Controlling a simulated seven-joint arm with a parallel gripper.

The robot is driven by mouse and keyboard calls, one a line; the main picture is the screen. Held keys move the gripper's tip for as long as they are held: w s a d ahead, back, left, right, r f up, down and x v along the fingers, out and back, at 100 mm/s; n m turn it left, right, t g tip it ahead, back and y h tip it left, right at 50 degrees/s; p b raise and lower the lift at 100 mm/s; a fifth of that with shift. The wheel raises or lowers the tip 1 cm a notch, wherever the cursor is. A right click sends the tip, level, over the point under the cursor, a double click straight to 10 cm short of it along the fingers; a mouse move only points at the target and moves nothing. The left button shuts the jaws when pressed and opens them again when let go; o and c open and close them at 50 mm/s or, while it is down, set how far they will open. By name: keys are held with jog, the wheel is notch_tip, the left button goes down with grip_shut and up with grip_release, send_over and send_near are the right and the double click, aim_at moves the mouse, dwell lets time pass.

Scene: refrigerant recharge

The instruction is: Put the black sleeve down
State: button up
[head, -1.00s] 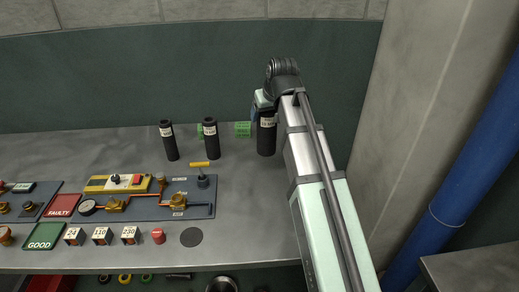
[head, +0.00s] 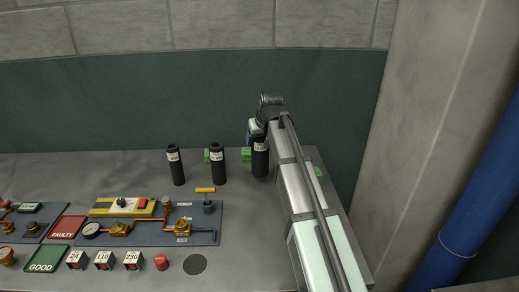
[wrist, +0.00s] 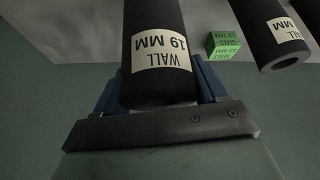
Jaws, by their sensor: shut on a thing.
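My gripper (head: 253,138) is shut on a black sleeve (head: 260,160) and holds it upright at the back right of the bench. In the wrist view, the held sleeve (wrist: 158,30) stands between the blue fingers. Its pale label reads "WALL 19 MM". I cannot tell whether its lower end touches the bench. Two other black sleeves stand upright to its left, one in the middle (head: 218,168) and one farther left (head: 175,168). Part of a labelled sleeve (wrist: 275,30) also shows at the right of the wrist view.
A small green labelled block (head: 246,155) is just left of the held sleeve. Another green patch (head: 320,171) shows right of my arm. In front lie the grey panel (head: 150,238) with valves and gauge, and a dark round disc (head: 195,264). A concrete pillar (head: 415,150) rises at the right.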

jog(key=shift+f, duration=2)
jog(key=o, duration=1.4)
jog(key=shift+c, duration=0.2)
jog(key=shift+r, duration=0.2)
jog(key=v, duration=1.2)
jog(key=shift+o, duration=0.2)
